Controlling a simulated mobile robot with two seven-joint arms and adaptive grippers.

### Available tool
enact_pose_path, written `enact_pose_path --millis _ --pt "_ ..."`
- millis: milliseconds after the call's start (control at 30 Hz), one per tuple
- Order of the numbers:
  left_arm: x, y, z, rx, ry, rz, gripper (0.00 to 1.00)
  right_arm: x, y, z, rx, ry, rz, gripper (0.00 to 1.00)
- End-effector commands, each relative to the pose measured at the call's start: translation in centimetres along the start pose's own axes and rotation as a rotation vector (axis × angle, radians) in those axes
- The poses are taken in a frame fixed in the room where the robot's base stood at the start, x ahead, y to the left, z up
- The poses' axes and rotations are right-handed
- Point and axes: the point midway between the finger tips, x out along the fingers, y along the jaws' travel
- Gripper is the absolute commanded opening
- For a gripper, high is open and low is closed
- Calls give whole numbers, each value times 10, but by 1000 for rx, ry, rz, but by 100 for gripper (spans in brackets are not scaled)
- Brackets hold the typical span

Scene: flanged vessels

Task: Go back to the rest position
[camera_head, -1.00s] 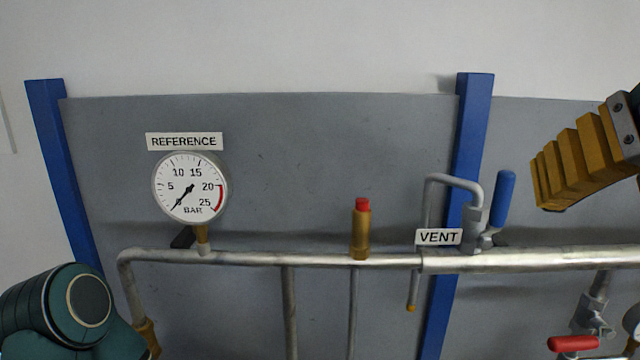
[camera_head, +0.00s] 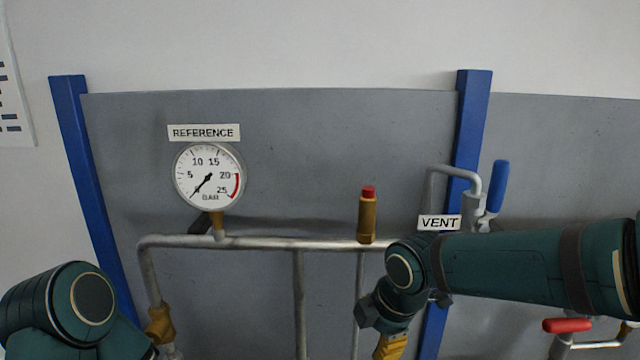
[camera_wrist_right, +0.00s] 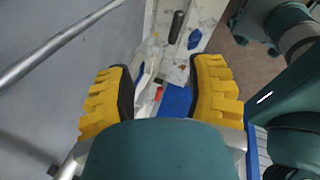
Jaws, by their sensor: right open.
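My right gripper (camera_head: 390,346) shows at the bottom of the head view, pointing down, with only part of its yellow fingers in frame. In the right wrist view its two yellow fingers (camera_wrist_right: 164,98) stand wide apart with nothing between them. My right arm reaches in from the right, in front of the pipe and just below the VENT label (camera_head: 439,223). A teal link of mine shows at the lower left of the head view; my left gripper is out of view.
The REFERENCE gauge (camera_head: 209,177), a red-capped brass fitting (camera_head: 367,216) and a blue-handled valve (camera_head: 495,190) stand on the horizontal pipe (camera_head: 290,243). A red-handled valve (camera_head: 567,325) is lower right. The grey panel (camera_head: 300,150) stands behind. A cluttered surface (camera_wrist_right: 200,25) lies below the right wrist.

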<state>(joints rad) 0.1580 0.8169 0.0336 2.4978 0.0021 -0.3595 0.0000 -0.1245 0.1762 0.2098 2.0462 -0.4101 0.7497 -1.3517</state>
Motion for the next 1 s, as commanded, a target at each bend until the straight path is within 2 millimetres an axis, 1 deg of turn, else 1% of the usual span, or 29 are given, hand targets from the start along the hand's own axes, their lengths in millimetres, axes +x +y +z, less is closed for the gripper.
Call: enact_pose_path --millis 33,67,100,167,200,267,300,400,500,600,733,900,967,1000 --pt "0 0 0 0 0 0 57 39 -13 3 132 40 -44 54" --pt "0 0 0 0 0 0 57 59 -20 4 217 61 -60 54" --pt "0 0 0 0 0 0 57 84 -31 5 334 87 -84 54" --pt "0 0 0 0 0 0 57 121 -50 7 519 118 -123 54" --pt "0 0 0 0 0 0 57 145 -65 7 648 134 -151 54" --pt "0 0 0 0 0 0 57 178 -90 8 848 148 -193 54" --pt "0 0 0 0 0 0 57 198 -108 8 983 152 -221 54" --pt "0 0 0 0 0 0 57 238 -151 7 1295 139 -280 54" --pt "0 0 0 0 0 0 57 262 -187 6 1535 109 -319 54" --pt "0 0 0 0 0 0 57 279 -216 4 1723 74 -346 54" --pt "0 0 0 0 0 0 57 293 -250 0 1925 21 -371 54" --pt "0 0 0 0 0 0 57 305 -291 -4 2153 -58 -391 54" --pt "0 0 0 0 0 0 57 308 -304 -6 2227 -88 -395 54" --pt "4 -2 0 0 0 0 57 312 -306 -6 2245 -89 -386 54"
